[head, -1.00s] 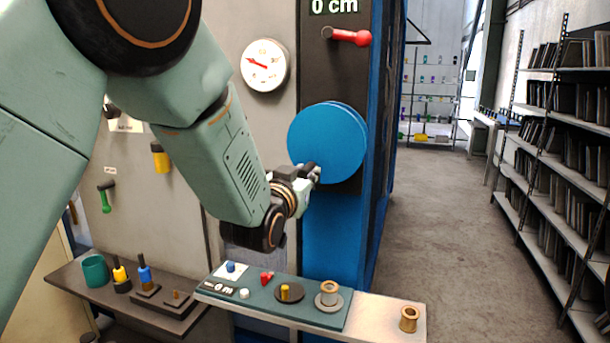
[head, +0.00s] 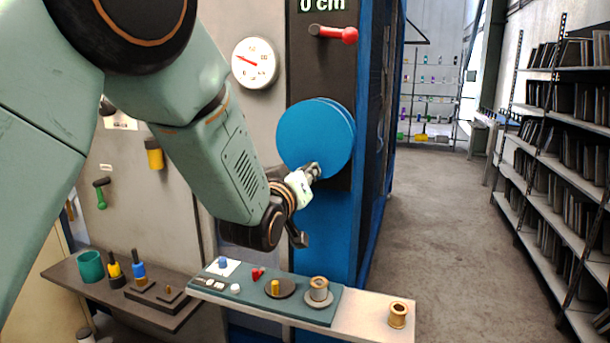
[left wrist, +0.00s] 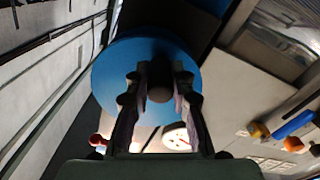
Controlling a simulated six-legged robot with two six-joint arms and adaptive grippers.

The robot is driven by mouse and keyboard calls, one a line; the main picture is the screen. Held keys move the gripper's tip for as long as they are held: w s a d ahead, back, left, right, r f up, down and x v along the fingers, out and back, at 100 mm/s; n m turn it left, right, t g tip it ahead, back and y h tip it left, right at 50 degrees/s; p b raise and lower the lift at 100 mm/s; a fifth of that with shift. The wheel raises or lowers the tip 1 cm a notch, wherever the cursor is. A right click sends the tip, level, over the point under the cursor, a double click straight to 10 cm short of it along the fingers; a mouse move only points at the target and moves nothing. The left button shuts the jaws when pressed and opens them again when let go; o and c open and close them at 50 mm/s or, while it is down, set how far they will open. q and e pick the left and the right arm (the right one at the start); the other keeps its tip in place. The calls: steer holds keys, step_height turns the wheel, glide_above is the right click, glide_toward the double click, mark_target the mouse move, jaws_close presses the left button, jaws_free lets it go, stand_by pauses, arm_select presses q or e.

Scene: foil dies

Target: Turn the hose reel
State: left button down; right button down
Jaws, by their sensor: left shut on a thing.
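The hose reel (head: 316,135) is a round blue disc on the front of the tall cabinet, in the head view. My left gripper (head: 314,171) is at its lower edge. In the left wrist view the reel (left wrist: 112,80) fills the space behind my fingers. There my left gripper (left wrist: 160,92) is shut on a dark, rounded handle (left wrist: 160,80) in front of the disc. In the head view my gripper largely hides this handle. My right gripper is in neither view.
A shelf (head: 345,325) with small parts juts out below. Bookshelves (head: 560,150) line the right; the floor (head: 430,230) between is clear.

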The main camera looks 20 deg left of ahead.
arm_select(q)
steer(key=c, duration=1.6)
jaws_free()
steer(key=o, duration=0.4)
steer(key=shift+w+d+f, duration=0.1)
steer(key=shift+w+f, duration=0.05)
steer(key=shift+w, duration=0.1)
steer(key=shift+o, duration=0.2)
steer(key=shift+s, duration=0.2)
steer(key=shift+s, duration=0.8)
steer(key=s, duration=1)
steer(key=shift+a, duration=0.25)
